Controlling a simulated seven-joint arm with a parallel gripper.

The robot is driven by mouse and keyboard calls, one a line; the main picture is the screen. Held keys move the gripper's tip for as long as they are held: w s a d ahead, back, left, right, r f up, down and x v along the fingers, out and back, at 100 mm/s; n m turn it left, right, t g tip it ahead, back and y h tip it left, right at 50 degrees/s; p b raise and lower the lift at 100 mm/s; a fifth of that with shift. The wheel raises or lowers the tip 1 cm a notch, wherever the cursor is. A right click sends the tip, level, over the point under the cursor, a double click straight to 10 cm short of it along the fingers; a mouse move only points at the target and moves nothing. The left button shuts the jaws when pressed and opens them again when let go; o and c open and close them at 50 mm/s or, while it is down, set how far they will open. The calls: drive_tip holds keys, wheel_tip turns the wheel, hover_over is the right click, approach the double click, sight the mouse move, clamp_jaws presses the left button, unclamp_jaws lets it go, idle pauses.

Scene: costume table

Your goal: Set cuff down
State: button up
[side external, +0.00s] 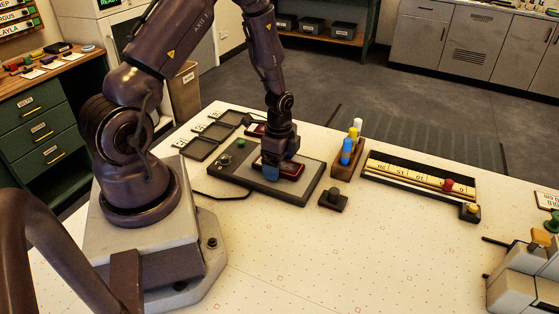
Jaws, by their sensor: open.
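My gripper (279,165) points down over a dark grey flat device (232,176) with a green button, on the white table. A dark red, flat, box-like piece (291,171) lies on or just above the device, right at my fingers. It may be the cuff, but I cannot tell for sure. One blue finger shows on the near side of the red piece. The fingers are open around or beside it; the far finger is mostly hidden. Whether the piece touches the device is too small to tell.
Behind stand black trays (197,149) and another dark red piece (256,130). To the right are a wooden holder (346,163) with coloured pegs, a small dark block (333,199) and a numbered scale (417,178). A grey machine (519,280) stands at the right edge. The front table is clear.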

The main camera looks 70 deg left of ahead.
drive_tip(key=s+d+r+n+t, duration=0.1)
drive_tip(key=d+r, duration=0.2)
drive_tip(key=r, duration=0.6)
drive_tip(key=d+r+n+t+y, duration=0.1)
drive_tip(key=d+r+n, duration=0.15)
drive_tip(key=r, duration=0.55)
drive_tip(key=s+d+r+n+t, duration=0.1)
drive_tip(key=d+r, duration=0.2)
drive_tip(key=r, duration=0.6)
drive_tip(key=s+d+r+n+t+h, duration=0.1)
drive_tip(key=s+d+r+n+t, duration=0.1)
drive_tip(key=s+d+r+n, duration=0.2)
drive_tip(key=s+d+r, duration=0.2)
drive_tip(key=s+d, duration=0.2)
drive_tip(key=shift+r+t, duration=0.3)
drive_tip(key=shift+r, duration=0.1)
